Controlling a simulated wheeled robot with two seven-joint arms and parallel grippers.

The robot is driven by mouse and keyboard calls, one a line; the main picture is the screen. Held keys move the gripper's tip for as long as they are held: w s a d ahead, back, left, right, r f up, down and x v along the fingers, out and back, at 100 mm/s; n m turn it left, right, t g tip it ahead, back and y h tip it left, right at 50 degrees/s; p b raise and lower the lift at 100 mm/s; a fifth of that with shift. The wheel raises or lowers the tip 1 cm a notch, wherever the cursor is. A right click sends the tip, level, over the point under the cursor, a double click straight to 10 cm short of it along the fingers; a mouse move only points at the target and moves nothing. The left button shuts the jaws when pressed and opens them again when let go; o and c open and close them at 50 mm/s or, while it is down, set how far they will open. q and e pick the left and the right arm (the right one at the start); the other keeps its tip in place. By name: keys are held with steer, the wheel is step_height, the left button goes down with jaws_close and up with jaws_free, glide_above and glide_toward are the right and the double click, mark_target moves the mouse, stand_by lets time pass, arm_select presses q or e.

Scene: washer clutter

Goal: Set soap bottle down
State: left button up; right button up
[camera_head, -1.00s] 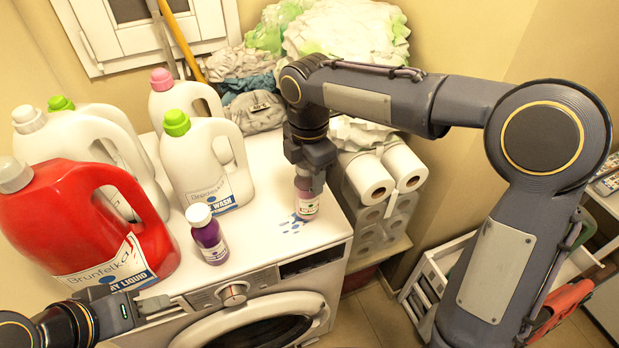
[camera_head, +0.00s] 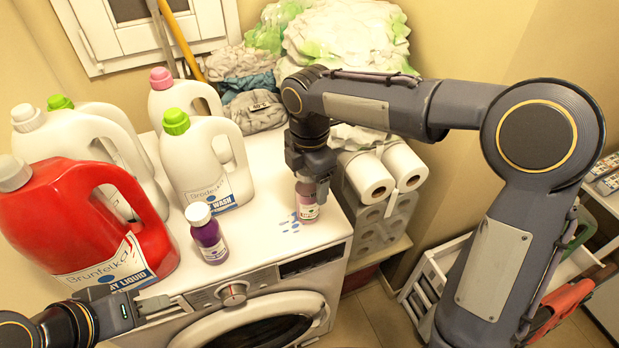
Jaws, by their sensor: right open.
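A small soap bottle with a pinkish body and a printed label (camera_head: 307,211) stands upright on the washer top near its right front edge. My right gripper (camera_head: 311,183) points down at the bottle's upper part, with its jaws open around or beside it; the top of the bottle is hidden by the gripper. A purple bottle with a white cap (camera_head: 209,240) stands to the left on the washer (camera_head: 262,225). My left gripper (camera_head: 158,306) is low at the left by the washer's front edge, holding nothing visible; its finger gap is unclear.
A red jug (camera_head: 75,215) and several white jugs, including one with a green cap (camera_head: 195,165), crowd the washer's left side. Folded laundry (camera_head: 255,110) lies behind. Paper rolls (camera_head: 370,180) stand to the right.

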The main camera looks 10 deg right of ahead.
step_height(320, 180, up, 11)
steer(key=shift+r+p, duration=0.15)
steer(key=shift+p, duration=0.5)
steer(key=shift+r, duration=0.55)
steer(key=shift+d, duration=0.15)
steer(key=s+d+f+m+t+y, duration=0.2)
steer(key=s+d+m, duration=0.4)
steer(key=s+m, duration=0.2)
steer(key=s+d+f+m+t+y, duration=0.1)
steer(key=s+d+f+m+t, duration=0.15)
steer(key=s+d+m, duration=0.5)
steer(key=s+a+f+m+t, duration=0.1)
steer(key=s+a+f+m, duration=0.1)
steer(key=s+f+m, duration=0.3)
steer(key=s+m, duration=0.1)
steer(key=m, duration=0.2)
steer(key=shift+s+f+m+y, duration=0.15)
steer(key=shift+f+m+y, duration=0.1)
steer(key=shift+m+y, duration=0.15)
steer(key=shift+a, duration=0.1)
